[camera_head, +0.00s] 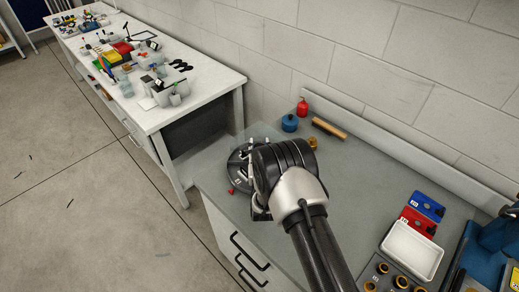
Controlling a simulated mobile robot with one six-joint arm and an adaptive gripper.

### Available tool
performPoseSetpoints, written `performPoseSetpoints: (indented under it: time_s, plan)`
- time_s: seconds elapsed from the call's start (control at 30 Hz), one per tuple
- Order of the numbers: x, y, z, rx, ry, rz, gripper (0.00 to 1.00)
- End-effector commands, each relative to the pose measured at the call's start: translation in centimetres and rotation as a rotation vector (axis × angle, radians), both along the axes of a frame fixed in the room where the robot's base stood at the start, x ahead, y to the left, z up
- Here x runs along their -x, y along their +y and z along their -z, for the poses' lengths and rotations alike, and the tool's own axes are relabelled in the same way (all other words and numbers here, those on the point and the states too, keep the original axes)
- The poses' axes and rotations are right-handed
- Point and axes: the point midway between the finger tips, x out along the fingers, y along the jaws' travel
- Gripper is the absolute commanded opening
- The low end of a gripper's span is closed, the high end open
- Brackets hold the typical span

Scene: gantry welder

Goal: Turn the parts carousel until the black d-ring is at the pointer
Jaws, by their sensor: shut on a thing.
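The parts carousel (236,166) is a dark round turntable at the left end of the grey-green bench, with small light and dark parts on it. My arm covers its right side. A small red piece (231,191), which looks like the pointer, lies at its front-left edge. My gripper (250,182) is down at the carousel, mostly hidden behind my own wrist. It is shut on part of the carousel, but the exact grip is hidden. I cannot pick out the black d-ring; the parts are too small or covered.
Behind the carousel stand a blue pot (290,122), a red bottle (303,107) and a wooden-handled tool (329,128). A white tray (412,249), a red bin (418,222) and a blue bin (427,206) are at right. A cluttered white table (205,88) stands left. The bench middle is clear.

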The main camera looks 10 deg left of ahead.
Motion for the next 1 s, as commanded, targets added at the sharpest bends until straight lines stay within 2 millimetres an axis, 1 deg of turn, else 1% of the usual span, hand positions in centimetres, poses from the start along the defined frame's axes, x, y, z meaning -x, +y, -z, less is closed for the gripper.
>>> performPoseSetpoints:
  time_s: [0.2,0.47,0.5,0.8,1.0]
  plan:
    - [-0.05,-0.08,-0.09,-0.002,-0.001,-0.063,0.00]
    - [-0.02,-0.02,-0.14,-0.003,-0.001,-0.065,0.00]
    - [-0.02,-0.01,-0.14,-0.004,-0.001,-0.065,0.35]
    - [0.01,0.00,-0.08,-0.002,0.000,-0.065,0.55]
    - [0.03,-0.01,-0.05,-0.002,0.001,-0.065,0.56]
